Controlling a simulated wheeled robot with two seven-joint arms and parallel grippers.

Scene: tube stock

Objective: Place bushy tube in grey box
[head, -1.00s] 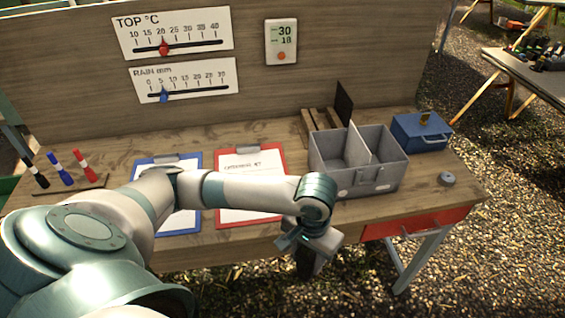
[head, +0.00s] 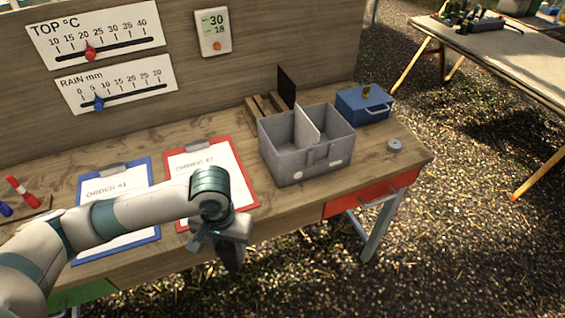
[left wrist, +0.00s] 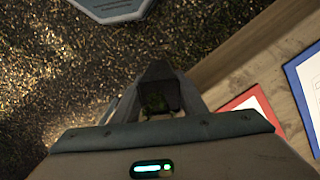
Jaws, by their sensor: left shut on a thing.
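The grey box (head: 288,170) stands on the workbench, with two open compartments split by a pale upright divider; what I see of its inside looks empty. My left gripper (head: 228,252) hangs off the bench's front edge, left of the grey box and in front of the red clipboard. It is shut on a dark, tapered tube (head: 232,262), which also shows in the left wrist view (left wrist: 159,72) between the fingers (left wrist: 160,105). A little green shows in its mouth; how bushy the plant is cannot be told. My right gripper is not in view.
A red clipboard (head: 246,188) and a blue clipboard (head: 150,237) lie left of the grey box. A blue box (head: 363,107) and a small grey disc (head: 394,145) are to its right. A dark upright panel (head: 287,86) stands behind it. Another table (head: 500,55) is at the far right.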

